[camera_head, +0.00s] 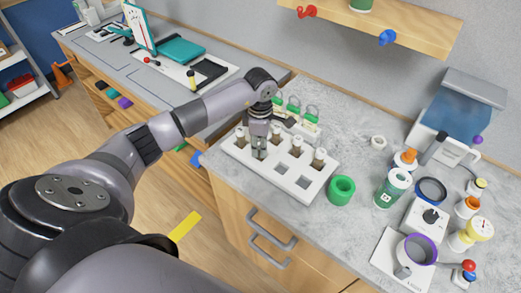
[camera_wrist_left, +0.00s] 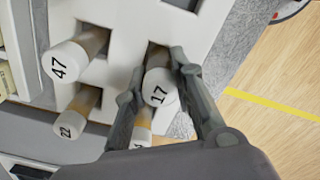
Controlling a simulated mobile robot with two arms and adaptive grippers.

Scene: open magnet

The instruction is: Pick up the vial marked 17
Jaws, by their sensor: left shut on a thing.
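The vial marked 17 (camera_wrist_left: 158,88) has a white cap and a brown body, and it stands in a hole of the white rack. My left gripper (camera_wrist_left: 158,80) has its two fingers on either side of this vial and is shut on it. In the head view the left gripper (camera_head: 259,150) points down at the near left part of the rack (camera_head: 318,190) and largely hides the vial. The wrist view also shows the vial marked 47 (camera_wrist_left: 70,62) and the vial marked 22 (camera_wrist_left: 76,117). A further vial is partly hidden behind a finger. My right gripper is not in view.
Other brown vials (camera_head: 319,158) stand in the rack, and some square holes are empty. A green ring (camera_head: 341,190) sits right of the rack. Green-tagged padlocks (camera_head: 294,104) stand behind it. Jars and instruments crowd the counter's right side, with bare counter (camera_head: 345,125) between.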

